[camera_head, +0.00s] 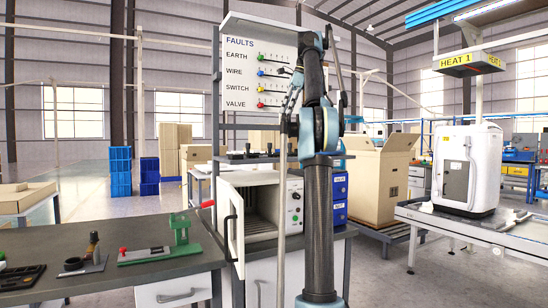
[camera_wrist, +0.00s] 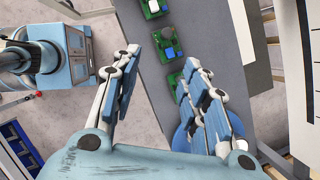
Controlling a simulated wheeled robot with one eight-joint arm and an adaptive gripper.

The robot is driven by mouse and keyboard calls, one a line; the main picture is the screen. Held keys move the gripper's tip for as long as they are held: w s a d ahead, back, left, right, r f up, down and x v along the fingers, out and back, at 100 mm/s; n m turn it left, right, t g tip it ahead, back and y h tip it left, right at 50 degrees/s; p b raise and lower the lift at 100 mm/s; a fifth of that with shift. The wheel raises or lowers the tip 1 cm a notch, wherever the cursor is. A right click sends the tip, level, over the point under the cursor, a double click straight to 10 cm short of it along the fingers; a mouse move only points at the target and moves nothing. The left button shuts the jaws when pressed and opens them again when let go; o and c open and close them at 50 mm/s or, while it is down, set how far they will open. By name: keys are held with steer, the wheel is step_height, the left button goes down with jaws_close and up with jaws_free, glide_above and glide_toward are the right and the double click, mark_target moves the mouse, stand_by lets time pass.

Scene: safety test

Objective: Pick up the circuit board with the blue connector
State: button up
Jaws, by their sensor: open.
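In the wrist view a green circuit board (camera_wrist: 178,50) with a blue connector (camera_wrist: 169,53) lies on a grey surface, beyond my fingertips. Another green board (camera_wrist: 146,13) with a white part and a small blue part lies at the top edge. A third green board (camera_wrist: 190,68) is partly hidden by my right-hand finger, so its parts are unclear. My gripper (camera_wrist: 160,62) is open, with nothing between its fingers. I cannot make out the boards in the head view.
In the head view, a workbench (camera_head: 150,272) holds a green-and-grey fixture (camera_head: 182,235). An open white oven-like cabinet (camera_head: 262,210) stands beside my arm. A cardboard box (camera_head: 380,180) and a table with a white machine (camera_head: 467,168) are on the right.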

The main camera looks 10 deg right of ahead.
steer(key=shift+w+d+r+m, duration=0.15)
steer(key=shift+w+d+m, duration=0.05)
steer(key=shift+w+m, duration=0.2)
glide_toward(270, 144)
steer(key=f, duration=0.3)
steer(key=w+f, duration=0.1)
steer(key=f, duration=0.1)
steer(key=shift+a, duration=0.35)
steer(key=a+f, duration=0.1)
steer(key=w+a+f, duration=0.1)
steer(key=f, duration=0.1)
steer(key=shift+w+a+f, duration=0.1)
steer(key=shift+w, duration=0.15)
steer(key=shift+w+a+f, duration=0.1)
steer(key=shift+a+f, duration=0.15)
steer(key=shift+f, duration=0.4)
jaws_close()
